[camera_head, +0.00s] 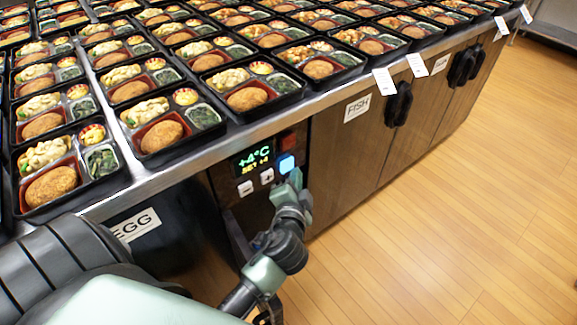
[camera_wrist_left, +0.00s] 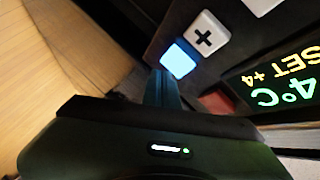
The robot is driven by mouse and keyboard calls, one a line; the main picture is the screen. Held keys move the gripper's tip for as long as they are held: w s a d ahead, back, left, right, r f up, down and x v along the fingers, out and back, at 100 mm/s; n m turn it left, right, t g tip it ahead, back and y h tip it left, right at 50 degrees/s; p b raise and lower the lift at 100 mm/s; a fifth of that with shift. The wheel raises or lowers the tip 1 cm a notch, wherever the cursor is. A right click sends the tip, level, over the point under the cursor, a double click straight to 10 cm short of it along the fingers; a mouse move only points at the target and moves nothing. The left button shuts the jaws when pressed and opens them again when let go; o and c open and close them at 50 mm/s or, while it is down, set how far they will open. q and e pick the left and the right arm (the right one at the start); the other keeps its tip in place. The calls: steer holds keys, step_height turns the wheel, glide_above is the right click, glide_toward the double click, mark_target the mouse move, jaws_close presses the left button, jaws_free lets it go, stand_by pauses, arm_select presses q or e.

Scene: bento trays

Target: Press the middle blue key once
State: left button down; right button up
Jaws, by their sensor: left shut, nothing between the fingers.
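The blue key (camera_head: 287,163) glows bright on the control panel on the counter's front. It is at the right end of a row with a white minus key (camera_head: 245,189) and a white plus key (camera_head: 267,176). My left gripper (camera_head: 295,178) is shut and empty, its tip just below the blue key. In the left wrist view the blue key (camera_wrist_left: 179,60) is right in front of the shut fingertips (camera_wrist_left: 162,80). I cannot tell whether the tip touches it. My right gripper is not in view.
The display (camera_head: 254,160) reads +4°C and SET +4. A dark red element (camera_head: 287,140) is above the blue key. Several bento trays (camera_head: 255,92) cover the counter top. Cabinet doors with dark handles (camera_head: 398,104) are to the right. The wooden floor (camera_head: 450,200) is clear.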

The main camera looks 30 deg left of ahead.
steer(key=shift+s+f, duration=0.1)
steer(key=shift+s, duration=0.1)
